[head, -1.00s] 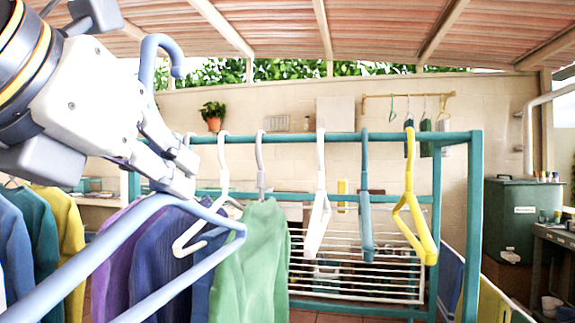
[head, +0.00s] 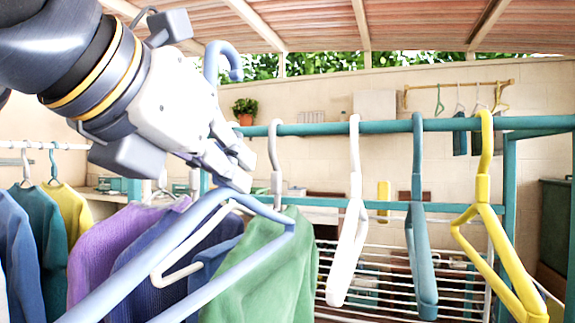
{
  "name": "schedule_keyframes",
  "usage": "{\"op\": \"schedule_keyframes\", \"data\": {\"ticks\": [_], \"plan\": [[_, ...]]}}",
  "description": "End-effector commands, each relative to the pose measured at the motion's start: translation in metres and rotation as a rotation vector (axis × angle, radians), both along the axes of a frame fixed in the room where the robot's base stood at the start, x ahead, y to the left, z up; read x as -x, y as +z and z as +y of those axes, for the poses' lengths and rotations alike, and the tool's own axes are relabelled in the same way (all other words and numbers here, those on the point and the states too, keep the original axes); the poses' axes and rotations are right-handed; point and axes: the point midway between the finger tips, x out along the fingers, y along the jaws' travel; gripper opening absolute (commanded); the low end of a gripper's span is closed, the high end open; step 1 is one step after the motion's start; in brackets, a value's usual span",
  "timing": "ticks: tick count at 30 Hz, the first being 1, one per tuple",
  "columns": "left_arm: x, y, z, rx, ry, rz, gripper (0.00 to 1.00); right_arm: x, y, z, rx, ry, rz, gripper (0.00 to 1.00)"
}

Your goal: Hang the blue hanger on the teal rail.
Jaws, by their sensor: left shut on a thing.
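My left gripper (head: 238,168) is shut on the neck of the light blue hanger (head: 190,232). The hanger's open hook (head: 212,62) rises above the gripper, and its long arms reach toward me at the lower left. The teal rail (head: 385,127) runs across the picture to the right. The hook shows higher than the rail and left of its visible stretch, apart from it in the picture; the depth between them is hard to judge. The gripper hides part of the rail's left side. My right gripper is not in view.
On the rail hang a green garment (head: 270,275), a white hanger (head: 352,220), a dull blue hanger (head: 420,235) and a yellow hanger (head: 487,195), with gaps between. Purple (head: 118,245) and dark blue clothes are at left. A white drying rack (head: 375,290) stands behind.

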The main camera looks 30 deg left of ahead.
Motion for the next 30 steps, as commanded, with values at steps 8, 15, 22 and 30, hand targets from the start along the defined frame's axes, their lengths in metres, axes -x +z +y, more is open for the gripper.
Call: {"op": "schedule_keyframes", "data": {"ticks": [8,15,22,30], "plan": [[-0.066,-0.007,0.016,0.003,0.004,0.01,0.0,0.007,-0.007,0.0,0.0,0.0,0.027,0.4],[-0.12,-0.008,0.029,0.002,0.004,0.006,0.0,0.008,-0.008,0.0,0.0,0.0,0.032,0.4],[-0.17,-0.01,0.041,0.002,0.004,0.006,0.0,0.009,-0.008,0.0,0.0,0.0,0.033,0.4],[-0.2,-0.01,0.048,0.0,0.003,0.003,0.0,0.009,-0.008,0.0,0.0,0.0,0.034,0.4]]}}
